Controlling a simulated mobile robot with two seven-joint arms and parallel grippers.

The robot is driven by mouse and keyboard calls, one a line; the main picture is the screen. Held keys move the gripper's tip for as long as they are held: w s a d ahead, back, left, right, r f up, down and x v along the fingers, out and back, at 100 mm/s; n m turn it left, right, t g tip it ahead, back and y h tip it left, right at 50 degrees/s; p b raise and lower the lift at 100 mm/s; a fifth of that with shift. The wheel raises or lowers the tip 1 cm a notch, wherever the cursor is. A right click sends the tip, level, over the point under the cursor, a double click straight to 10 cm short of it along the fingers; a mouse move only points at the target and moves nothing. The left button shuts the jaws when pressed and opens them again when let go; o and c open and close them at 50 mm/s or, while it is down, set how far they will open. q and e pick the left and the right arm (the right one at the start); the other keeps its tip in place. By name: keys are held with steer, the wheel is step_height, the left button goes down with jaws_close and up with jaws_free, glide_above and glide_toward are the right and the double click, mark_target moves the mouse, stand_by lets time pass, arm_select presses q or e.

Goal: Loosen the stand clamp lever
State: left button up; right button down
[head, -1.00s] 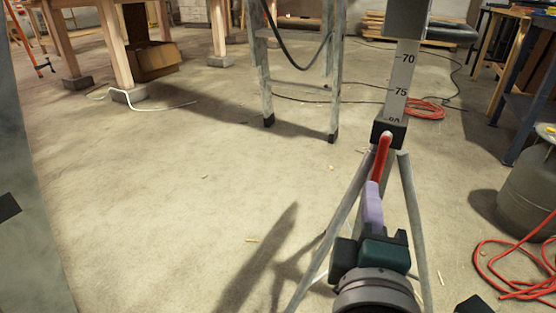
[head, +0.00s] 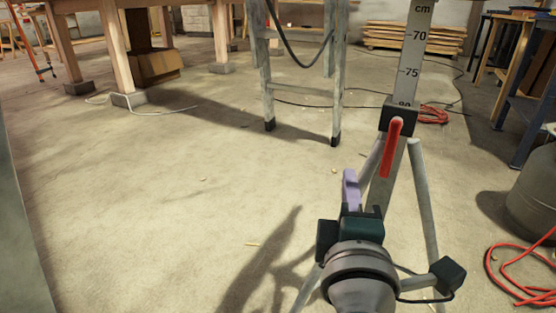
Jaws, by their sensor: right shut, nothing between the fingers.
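The stand's clamp is a black block (head: 398,119) on a pale tripod. A scaled post (head: 413,55) rises out of it. The red clamp lever (head: 391,150) hangs from the block's near face, pointing down and slightly left. My right gripper (head: 349,178) has lilac fingers, shut and empty. It is left of the lever's lower end and slightly below it, with a gap between them in the picture. My right wrist hides part of the tripod legs. My left gripper is not in view.
A grey stepladder (head: 302,80) stands behind, left of the stand. A red cable (head: 515,275) lies coiled at lower right beside a dark grey cylinder (head: 533,195). A blue-legged bench (head: 530,125) is at the right. The floor at left is largely clear.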

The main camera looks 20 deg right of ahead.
mark_target(372, 157)
steer(key=d, duration=0.2)
steer(key=w+d, duration=0.2)
steer(key=d, duration=0.1)
steer(key=shift+w+d+b, duration=0.1)
steer(key=shift+d+b, duration=0.25)
stand_by(0.3)
steer(key=shift+d+n+p, duration=0.15)
steer(key=shift+n+p, duration=0.15)
steer(key=shift+p, duration=0.05)
